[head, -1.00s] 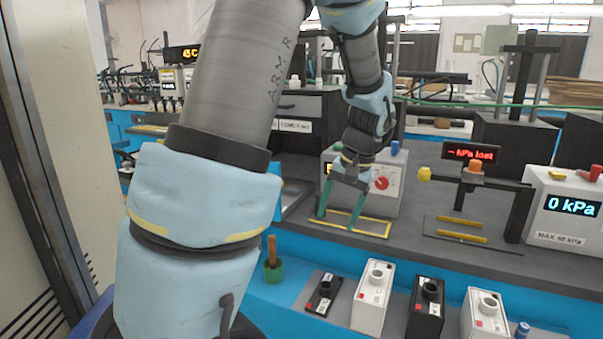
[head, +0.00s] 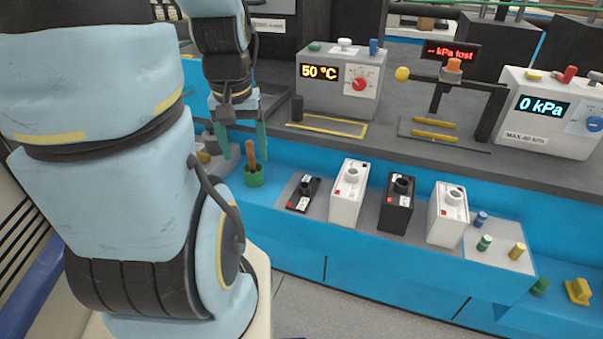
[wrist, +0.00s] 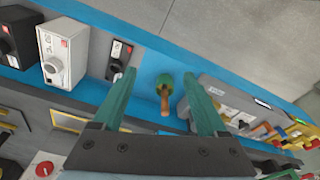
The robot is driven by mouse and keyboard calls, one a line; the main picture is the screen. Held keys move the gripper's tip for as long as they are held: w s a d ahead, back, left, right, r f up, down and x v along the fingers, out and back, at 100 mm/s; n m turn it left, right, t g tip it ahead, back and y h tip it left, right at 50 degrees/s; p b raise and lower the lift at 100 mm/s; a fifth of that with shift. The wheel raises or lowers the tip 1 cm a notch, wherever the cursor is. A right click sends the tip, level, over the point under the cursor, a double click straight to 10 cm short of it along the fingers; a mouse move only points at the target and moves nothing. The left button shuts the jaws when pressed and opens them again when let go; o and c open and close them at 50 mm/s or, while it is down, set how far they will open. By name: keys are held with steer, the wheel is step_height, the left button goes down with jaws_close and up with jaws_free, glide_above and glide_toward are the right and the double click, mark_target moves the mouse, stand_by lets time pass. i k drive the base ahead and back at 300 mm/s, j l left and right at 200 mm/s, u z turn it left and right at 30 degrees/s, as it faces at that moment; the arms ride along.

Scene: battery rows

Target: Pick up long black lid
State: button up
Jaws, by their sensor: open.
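The long black lid appears to be the low, flat black piece with a round knob (head: 303,194) at the left end of the row on the blue bench's front ledge. It also shows in the wrist view (wrist: 119,60), just left of my left fingertip and apart from it. My gripper (head: 242,152) is open, with green fingers pointing down, left of the lid and above the ledge. In the wrist view my gripper (wrist: 159,78) has only the wooden handle in the green cup (wrist: 164,82) showing between its fingers.
Right of the lid stand a white box (head: 349,195), a black box (head: 396,206) and another white box (head: 447,216). The green cup (head: 254,177) with its upright wooden handle stands close left of the lid. A 50 °C unit (head: 340,84) stands behind.

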mark_target(300, 201)
steer(key=j+z, duration=0.25)
steer(key=j, duration=0.25)
steer(key=j+z, duration=0.25)
steer(key=j, duration=0.2)
steer(key=k+j+z, duration=0.1)
steer(key=j+z, duration=0.2)
steer(key=j, duration=0.2)
steer(key=k+j+z, duration=0.1)
steer(key=j+z, duration=0.15)
steer(key=j, duration=0.2)
steer(key=i+j, duration=0.25)
steer(key=j+z, duration=0.05)
steer(key=j, duration=0.05)
